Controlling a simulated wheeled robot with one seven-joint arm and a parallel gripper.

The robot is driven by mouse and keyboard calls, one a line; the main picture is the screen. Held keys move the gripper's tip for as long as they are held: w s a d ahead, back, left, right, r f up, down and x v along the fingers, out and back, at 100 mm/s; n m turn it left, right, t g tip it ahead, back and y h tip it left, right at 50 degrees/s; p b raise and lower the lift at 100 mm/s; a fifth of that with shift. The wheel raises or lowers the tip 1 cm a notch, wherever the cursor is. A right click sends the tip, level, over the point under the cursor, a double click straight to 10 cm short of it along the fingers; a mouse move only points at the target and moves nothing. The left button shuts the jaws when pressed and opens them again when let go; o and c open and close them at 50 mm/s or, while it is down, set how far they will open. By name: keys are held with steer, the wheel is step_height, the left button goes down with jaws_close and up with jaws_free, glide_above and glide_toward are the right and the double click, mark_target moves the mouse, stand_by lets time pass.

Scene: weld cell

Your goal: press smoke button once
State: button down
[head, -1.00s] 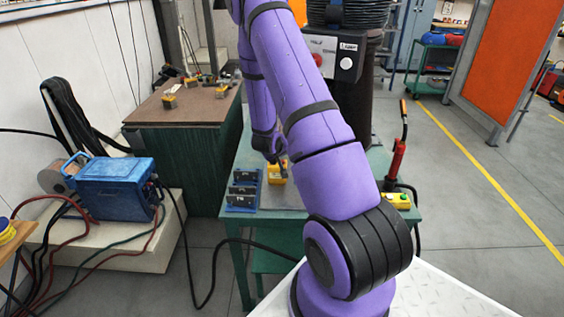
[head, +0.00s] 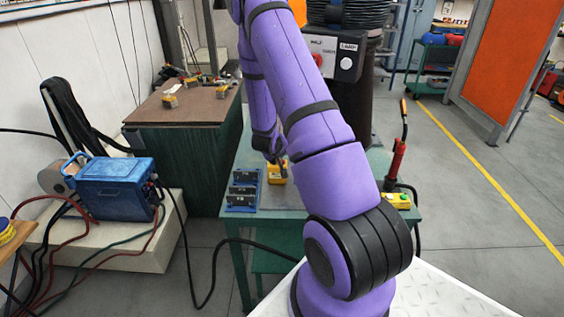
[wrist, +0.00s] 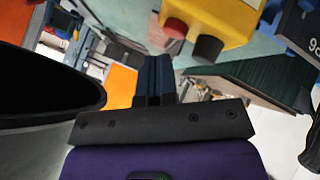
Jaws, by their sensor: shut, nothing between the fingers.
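My gripper (head: 281,163) is shut and empty, low over the green table and close to a yellow button box (head: 276,178). In the wrist view my dark fingers (wrist: 154,82) are together and point at the gap left of a yellow box (wrist: 232,18). That box carries a red button (wrist: 175,28) and a black button (wrist: 207,48). The fingertips look apart from both buttons. A second yellow box (head: 398,200) with small coloured buttons sits at the table's right edge. I cannot read any label that names the smoke button.
Blue holders with black plates (head: 243,190) stand left of the yellow box on the green table (head: 283,213). A black panel (head: 346,57) with a white label stands behind my arm. A red-handled tool (head: 397,158) rises at the right. A blue machine (head: 115,188) is at left.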

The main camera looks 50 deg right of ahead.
steer(key=shift+f, duration=0.15)
stand_by(0.6)
steer(key=shift+f, duration=0.3)
steer(key=shift+f, duration=0.4)
stand_by(0.8)
stand_by(0.3)
steer(key=shift+r, duration=0.85)
steer(key=shift+r, duration=0.15)
steer(key=shift+r, duration=2.35)
